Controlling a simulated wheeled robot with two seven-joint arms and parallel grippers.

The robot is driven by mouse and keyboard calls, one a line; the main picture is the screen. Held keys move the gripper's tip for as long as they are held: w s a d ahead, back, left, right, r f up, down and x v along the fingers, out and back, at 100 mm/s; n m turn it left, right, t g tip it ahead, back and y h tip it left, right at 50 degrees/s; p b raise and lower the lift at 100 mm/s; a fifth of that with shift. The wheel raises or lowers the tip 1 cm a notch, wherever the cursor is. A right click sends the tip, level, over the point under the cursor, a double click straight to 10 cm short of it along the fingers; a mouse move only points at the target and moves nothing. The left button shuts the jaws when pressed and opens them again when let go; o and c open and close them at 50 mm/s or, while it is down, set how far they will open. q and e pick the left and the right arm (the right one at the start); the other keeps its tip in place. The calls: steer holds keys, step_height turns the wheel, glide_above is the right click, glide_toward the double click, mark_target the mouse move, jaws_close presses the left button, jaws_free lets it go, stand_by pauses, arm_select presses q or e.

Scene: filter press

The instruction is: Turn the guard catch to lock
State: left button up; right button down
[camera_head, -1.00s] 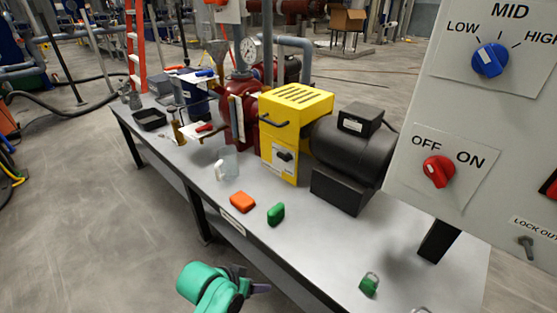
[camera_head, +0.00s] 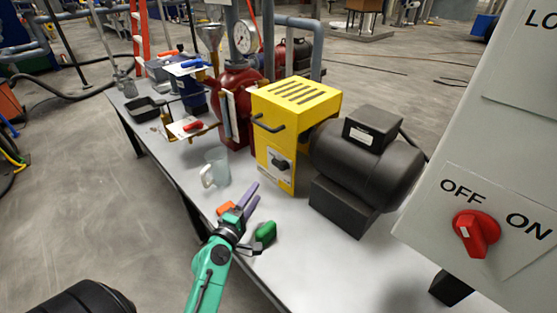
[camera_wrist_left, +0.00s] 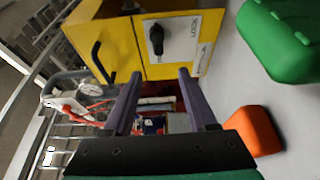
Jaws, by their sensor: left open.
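The guard catch (camera_head: 281,164) is a black knob on a light plate, low on the front of the yellow guard (camera_head: 276,118). The catch also shows in the left wrist view (camera_wrist_left: 156,38), with a label beside it that I cannot fully read. My left gripper (camera_head: 249,196) is over the table in front of the guard, open and empty, its purple fingers pointing toward the guard. In the left wrist view the left gripper's fingers (camera_wrist_left: 158,95) are apart, short of the catch and not touching it. My right gripper is not in view.
A green block (camera_head: 265,233) and an orange block (camera_head: 226,208) lie close to the left gripper. A clear mug (camera_head: 215,168) stands left of the guard. A black motor (camera_head: 366,160) is to its right, and a switch panel (camera_head: 500,150) rises at far right.

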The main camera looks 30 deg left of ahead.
mark_target(275, 165)
arm_select(q)
steer(key=w, duration=1.3)
steer(key=shift+w+a+r, duration=0.1)
steer(key=shift+a, duration=0.25)
jaws_close()
steer(key=shift+p, duration=0.3)
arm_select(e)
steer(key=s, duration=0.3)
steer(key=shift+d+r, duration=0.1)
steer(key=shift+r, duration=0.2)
